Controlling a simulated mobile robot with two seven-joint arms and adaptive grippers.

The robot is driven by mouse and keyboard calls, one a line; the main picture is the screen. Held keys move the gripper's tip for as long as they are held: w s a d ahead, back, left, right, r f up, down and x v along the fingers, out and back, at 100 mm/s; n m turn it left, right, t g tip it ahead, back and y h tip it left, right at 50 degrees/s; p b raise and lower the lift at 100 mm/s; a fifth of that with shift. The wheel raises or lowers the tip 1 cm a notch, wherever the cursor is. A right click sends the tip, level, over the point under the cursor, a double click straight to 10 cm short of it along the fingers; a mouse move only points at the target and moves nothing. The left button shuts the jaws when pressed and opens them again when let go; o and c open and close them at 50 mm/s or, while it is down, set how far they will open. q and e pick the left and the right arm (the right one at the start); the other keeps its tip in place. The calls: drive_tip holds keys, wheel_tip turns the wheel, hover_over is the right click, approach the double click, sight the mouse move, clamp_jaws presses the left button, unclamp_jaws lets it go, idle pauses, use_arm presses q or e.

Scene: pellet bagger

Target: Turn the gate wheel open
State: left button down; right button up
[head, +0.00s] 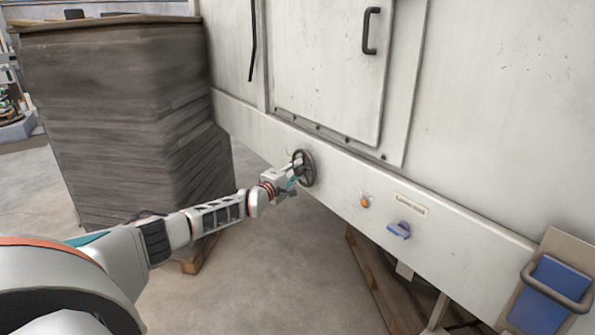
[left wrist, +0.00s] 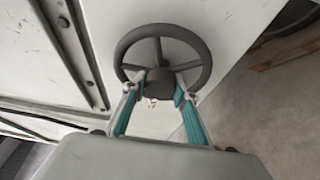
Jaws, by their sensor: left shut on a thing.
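The dark grey gate wheel (head: 306,168) is mounted on the lower rail of the white machine. My left gripper (head: 294,171) reaches it from the left and is shut on it. In the left wrist view the gate wheel (left wrist: 163,32) shows its round rim and spokes facing me. The teal-lined fingers of my left gripper (left wrist: 161,92) close around the near part of the wheel, around its lower spoke or hub; which one I cannot tell. My right gripper is not in view.
The white machine (head: 490,95) has a door with a black handle (head: 371,31). Right of the wheel are an orange button (head: 364,201), a label and a blue knob (head: 399,230). A dark wrapped stack (head: 115,110) stands at left. Bare floor lies below the wheel.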

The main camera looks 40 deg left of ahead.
use_arm(q)
drive_tip(key=c, duration=1.6)
unclamp_jaws()
drive_tip(key=shift+s+f, duration=0.15)
drive_tip(key=shift+s, duration=0.25)
drive_tip(key=shift+s+d, duration=0.15)
drive_tip(key=shift+s, duration=2.65)
drive_tip(key=shift+s+d, duration=0.15)
drive_tip(key=shift+s, duration=2.65)
